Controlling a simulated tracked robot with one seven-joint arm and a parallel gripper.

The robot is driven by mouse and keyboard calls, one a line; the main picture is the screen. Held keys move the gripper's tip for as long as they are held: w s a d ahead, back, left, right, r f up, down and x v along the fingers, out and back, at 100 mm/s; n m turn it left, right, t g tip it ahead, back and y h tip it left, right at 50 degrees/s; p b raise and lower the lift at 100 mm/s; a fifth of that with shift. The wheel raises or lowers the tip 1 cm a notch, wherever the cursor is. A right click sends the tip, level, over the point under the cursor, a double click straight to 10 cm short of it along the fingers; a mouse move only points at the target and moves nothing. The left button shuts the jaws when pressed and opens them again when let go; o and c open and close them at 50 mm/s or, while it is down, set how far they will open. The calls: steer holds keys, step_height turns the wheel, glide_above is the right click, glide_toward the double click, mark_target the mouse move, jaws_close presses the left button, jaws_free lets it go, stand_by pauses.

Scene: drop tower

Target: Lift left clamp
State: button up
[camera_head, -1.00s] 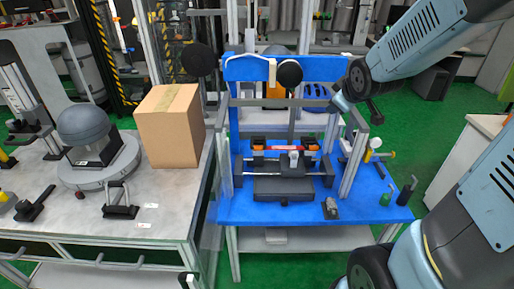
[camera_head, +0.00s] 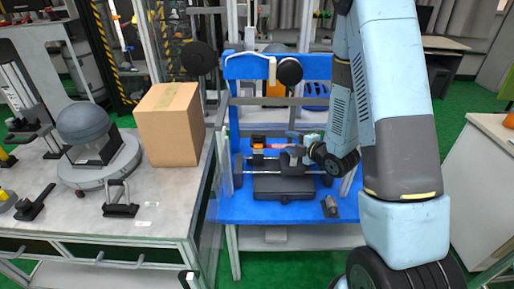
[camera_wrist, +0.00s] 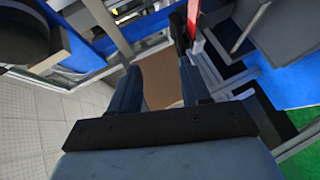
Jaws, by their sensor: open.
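The drop tower's fixture stands on a blue table (camera_head: 235,210) in the head view. A small black block (camera_head: 258,141), which looks like the left clamp, sits at the left end of a red-orange piece (camera_head: 273,147). My arm covers the right clamp. My gripper (camera_head: 293,155) is at the fixture, just right of the left clamp; its fingers are too small to make out there. In the wrist view my gripper (camera_wrist: 157,75) is open with nothing between its fingers. A red strip (camera_wrist: 194,20) and a dark part show beyond the right finger. I cannot tell whether anything touches.
A dark flat block (camera_head: 284,188) lies in front of the fixture. Tower posts (camera_head: 224,140) and a crossbar (camera_head: 275,101) frame the space. A cardboard box (camera_head: 170,130) stands on the left bench (camera_head: 165,215). The blue table's front left is clear.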

mark_target(261, 148)
steer(key=s+a+f+n+y, duration=0.2)
steer(key=s+f+n+y, duration=0.1)
steer(key=s+f+y, duration=0.15)
steer(key=shift+h, duration=0.45)
steer(key=x, duration=1.4)
steer(key=shift+s, duration=0.1)
jaws_close()
steer(key=shift+a, duration=0.2)
steer(key=shift+d, duration=0.1)
